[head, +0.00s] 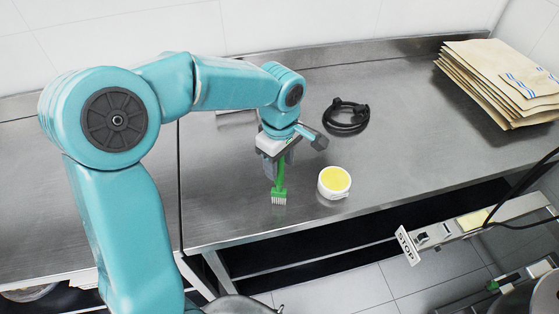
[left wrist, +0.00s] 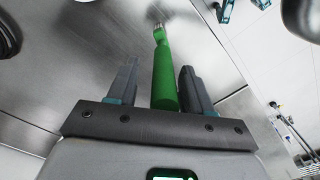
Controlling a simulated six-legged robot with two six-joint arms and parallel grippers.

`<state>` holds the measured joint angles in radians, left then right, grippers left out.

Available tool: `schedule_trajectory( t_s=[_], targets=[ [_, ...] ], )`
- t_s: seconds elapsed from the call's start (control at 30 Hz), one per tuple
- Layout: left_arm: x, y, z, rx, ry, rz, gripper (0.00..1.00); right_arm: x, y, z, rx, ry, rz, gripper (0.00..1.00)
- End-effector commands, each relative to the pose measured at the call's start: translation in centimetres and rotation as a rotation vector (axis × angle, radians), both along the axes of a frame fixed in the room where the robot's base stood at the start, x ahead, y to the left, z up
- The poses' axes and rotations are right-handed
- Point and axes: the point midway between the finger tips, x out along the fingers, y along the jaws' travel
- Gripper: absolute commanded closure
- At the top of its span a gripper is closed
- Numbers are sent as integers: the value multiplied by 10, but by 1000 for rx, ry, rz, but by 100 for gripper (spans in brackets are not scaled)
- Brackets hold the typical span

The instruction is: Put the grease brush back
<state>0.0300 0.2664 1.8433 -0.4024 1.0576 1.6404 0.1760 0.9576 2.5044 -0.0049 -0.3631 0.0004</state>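The green grease brush (head: 280,184) is upright, bristles down, at my left gripper (head: 278,166), close over the front part of the steel table. The left wrist view shows its green handle (left wrist: 165,75) between the two fingers of my left gripper (left wrist: 160,70), running along them. I take the fingers as holding the handle, though narrow gaps show beside it and the contact is hidden. I cannot tell whether the bristles touch the table. A white tub of yellow grease (head: 334,182) stands just right of the brush.
A black cable coil (head: 346,116) lies behind the tub. A stack of paper bags (head: 499,82) is at the back right. The steel table (head: 410,150) is bare between them. Its front edge is close.

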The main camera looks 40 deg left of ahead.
Motion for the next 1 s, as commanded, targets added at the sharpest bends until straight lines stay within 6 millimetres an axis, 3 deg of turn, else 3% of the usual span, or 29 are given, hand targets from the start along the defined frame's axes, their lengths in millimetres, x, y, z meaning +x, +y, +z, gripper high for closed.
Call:
schedule_trajectory(
  t_s=[0.27,0.7,1.0],
  targets=[
    [1,0,11,1,-4,0,50,0,0,4,0,0,0,57],
    [1,0,105,0,-4,-1,50,0,0,1,0,0,0,57],
    [0,0,125,0,1,0,50,0,0,2,0,0,0,57]
  ],
)
